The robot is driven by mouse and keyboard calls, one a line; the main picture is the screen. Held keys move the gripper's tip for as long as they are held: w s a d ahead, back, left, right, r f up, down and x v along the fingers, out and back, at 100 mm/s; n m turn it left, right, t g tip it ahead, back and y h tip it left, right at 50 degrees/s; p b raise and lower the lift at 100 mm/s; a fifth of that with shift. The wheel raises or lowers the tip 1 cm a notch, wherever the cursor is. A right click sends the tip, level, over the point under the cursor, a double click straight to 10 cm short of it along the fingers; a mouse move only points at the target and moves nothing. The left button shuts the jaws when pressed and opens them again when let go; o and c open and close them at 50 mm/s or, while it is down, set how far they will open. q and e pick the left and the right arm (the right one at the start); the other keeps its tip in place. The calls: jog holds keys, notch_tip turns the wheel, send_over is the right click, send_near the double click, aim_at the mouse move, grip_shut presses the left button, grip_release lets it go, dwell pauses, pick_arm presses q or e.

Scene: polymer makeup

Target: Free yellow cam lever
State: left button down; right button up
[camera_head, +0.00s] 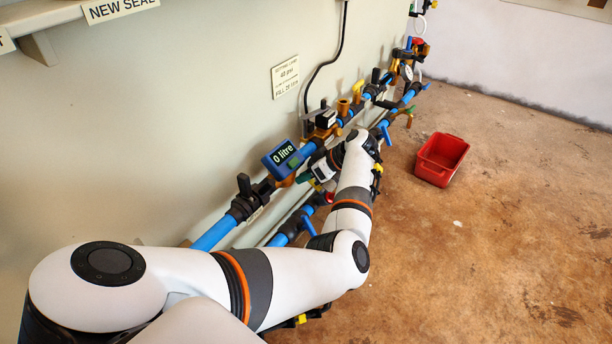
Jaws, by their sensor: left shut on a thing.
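My left arm reaches in from the lower left over the pipework. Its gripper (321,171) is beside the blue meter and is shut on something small. A yellow part (318,186) shows just at the gripper; it looks like the yellow cam lever, but the grip itself is too small and partly hidden to make out. A red part (328,198) is just below it. My forearm covers part of the lower pipe. My right gripper is not in view.
Blue pipes (213,234) with valves and fittings run along the wall. A meter (281,159) reads "0 litre". A red crate (440,160) stands on the floor. The floor to the right is clear.

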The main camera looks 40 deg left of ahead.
pick_arm(q)
jog(key=shift+d+r+y+p, duration=0.25)
jog(key=shift+r+y+p, duration=0.3)
jog(key=shift+p, duration=0.45)
jog(key=shift+d+r+y+p, duration=0.1)
jog(key=shift+d+y+p, duration=0.1)
jog(key=shift+y+p, duration=0.4)
jog(key=shift+w+d+r+g+y+b, duration=0.1)
jog(key=shift+d+g+y+b, duration=0.2)
jog(key=shift+y, duration=0.55)
jog(key=shift+d+r+n+g+y+b, duration=0.25)
jog(key=shift+y+b, duration=0.2)
jog(key=shift+y, duration=0.25)
jog(key=shift+d+r+n+g+y+b, duration=0.1)
jog(key=shift+d+r+n+y+b, duration=0.2)
jog(key=shift+y, duration=0.4)
jog(key=shift+f, duration=0.1)
jog(key=c, duration=1.4)
grip_release()
jog(key=shift+c, duration=0.2)
jog(key=shift+d, duration=0.1)
